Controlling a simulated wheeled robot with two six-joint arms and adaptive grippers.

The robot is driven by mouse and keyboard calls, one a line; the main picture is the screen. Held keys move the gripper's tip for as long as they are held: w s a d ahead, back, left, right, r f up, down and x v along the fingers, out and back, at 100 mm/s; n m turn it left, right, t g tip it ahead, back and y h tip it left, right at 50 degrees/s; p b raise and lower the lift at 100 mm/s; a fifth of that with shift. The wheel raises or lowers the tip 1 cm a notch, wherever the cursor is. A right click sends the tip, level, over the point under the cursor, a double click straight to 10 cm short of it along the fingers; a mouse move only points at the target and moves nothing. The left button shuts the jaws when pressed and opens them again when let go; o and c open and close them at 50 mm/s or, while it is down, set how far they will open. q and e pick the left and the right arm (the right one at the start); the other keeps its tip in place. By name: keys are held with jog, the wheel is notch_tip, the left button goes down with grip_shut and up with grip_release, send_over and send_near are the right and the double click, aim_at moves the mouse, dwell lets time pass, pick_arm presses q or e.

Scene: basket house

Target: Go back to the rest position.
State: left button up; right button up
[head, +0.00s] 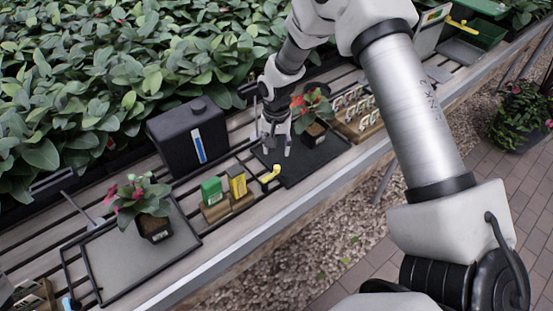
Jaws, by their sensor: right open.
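My right gripper (275,143) is open and points down over the left part of a dark mat (304,172) on the slatted bench. A potted plant with red flowers (313,125) stands on that mat, just right of the gripper and apart from it as far as I can tell. A small yellow object (271,174) lies at the mat's left edge, below the fingers; I cannot tell whether they touch. My right arm reaches in from the lower right. My left gripper does not show.
A black canister (184,139), green box (212,191) and yellow box (237,182) stand left of the gripper. A pink-flowered pot (154,228) stands on a grey tray (110,265). A wooden rack (357,118) is right. Dense foliage (120,70) lines the back. Paving lies beyond the bench edge.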

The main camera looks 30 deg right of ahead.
notch_tip(320, 180, up, 4)
jog(key=shift+r, duration=0.15)
dwell(0.4)
